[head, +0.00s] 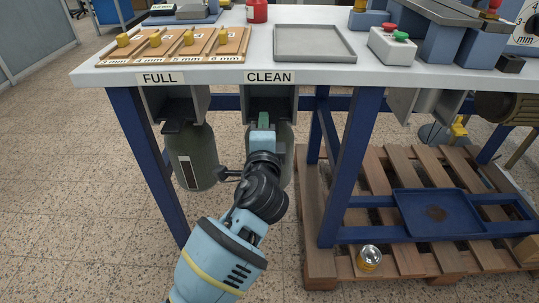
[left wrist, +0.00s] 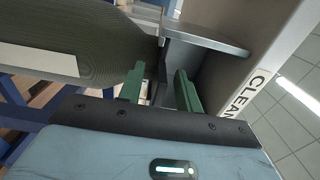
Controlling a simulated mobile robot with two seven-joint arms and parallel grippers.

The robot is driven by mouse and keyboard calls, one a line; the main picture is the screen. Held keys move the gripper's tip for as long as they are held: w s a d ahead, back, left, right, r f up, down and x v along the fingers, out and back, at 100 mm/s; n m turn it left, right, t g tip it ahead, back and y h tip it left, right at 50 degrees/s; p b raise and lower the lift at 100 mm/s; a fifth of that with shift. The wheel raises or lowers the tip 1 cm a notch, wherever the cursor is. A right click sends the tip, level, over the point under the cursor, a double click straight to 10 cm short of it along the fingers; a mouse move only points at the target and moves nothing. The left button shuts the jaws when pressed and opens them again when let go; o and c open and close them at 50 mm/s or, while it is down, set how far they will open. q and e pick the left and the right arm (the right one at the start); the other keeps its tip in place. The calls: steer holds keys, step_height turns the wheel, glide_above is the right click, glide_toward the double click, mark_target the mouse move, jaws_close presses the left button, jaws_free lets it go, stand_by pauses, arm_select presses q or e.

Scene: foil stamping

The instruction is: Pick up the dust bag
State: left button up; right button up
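Two grey-green dust bags hang under the front edge of the bench. One bag (head: 192,158) hangs under the FULL label and has a pale strip on its side. The other bag (head: 284,150) hangs under the CLEAN label, largely hidden behind my left gripper. My left gripper (head: 263,121) is in front of that bag's upper part. In the left wrist view, its green fingers (left wrist: 161,90) are apart, just short of a bag (left wrist: 100,48) with a pale strip and a grey metal holder (left wrist: 195,55). I cannot tell whether they touch the bag. My right gripper is not in view.
The white bench top (head: 255,80) carries a wooden board (head: 180,50) with knobs, a grey tray (head: 314,43) and a button box (head: 392,45). Blue bench legs (head: 352,165) stand close to the bags. A wooden pallet (head: 318,215) with a blue tray (head: 440,212) lies at right.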

arm_select(q)
steer(key=shift+w, duration=0.5)
jaws_close()
steer(key=shift+r, duration=0.1)
stand_by(1.0)
